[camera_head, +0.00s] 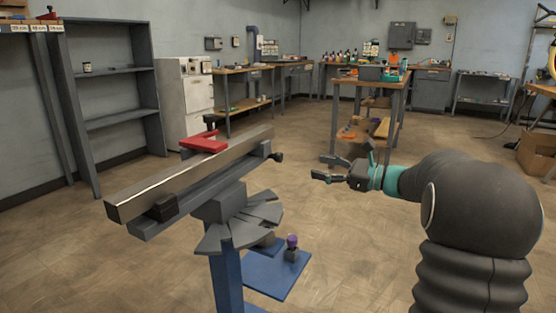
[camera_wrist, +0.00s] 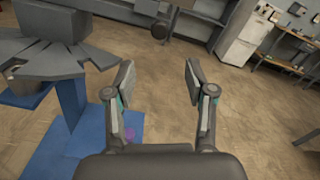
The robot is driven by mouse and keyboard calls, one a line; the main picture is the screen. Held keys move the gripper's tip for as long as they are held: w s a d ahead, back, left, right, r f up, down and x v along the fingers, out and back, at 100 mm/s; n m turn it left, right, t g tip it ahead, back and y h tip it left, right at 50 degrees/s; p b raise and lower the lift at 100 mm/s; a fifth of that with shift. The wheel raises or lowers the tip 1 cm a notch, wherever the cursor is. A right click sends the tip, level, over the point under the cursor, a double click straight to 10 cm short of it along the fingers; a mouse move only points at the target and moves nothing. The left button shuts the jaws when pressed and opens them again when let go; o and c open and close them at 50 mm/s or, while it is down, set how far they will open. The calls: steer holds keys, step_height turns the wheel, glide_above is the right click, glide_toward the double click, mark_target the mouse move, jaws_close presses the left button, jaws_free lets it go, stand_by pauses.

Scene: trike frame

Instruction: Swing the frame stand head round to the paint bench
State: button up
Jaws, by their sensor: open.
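The frame stand head (camera_head: 222,208) sits on a blue post (camera_head: 226,280), with a slotted grey fan-shaped plate under it. A long metal bar (camera_head: 190,172) lies along the head, slanting from front left to back right. A red clamp (camera_head: 205,143) sits on the bar, and a dark knob (camera_head: 276,157) sticks out at its right end. My gripper (camera_head: 328,169) is to the right of the head, apart from it, open and empty. In the wrist view its fingers (camera_wrist: 158,85) are spread over bare floor, with the stand head (camera_wrist: 45,40) at left. I cannot tell which bench is the paint bench.
The stand's blue base plate (camera_head: 275,275) is on the floor, with a purple-topped part (camera_head: 291,247) on it. A workbench (camera_head: 370,84) with bottles stands behind my gripper. Dark shelves (camera_head: 110,95) and a pale cabinet (camera_head: 186,95) line the back left. Floor between is clear.

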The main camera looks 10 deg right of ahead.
mark_target(282, 159)
steer(key=x, duration=1.3)
steer(key=shift+w+a+f+b, duration=0.1)
steer(key=shift+w+a+b, duration=0.15)
steer(key=shift+a+b, duration=0.1)
jaws_close()
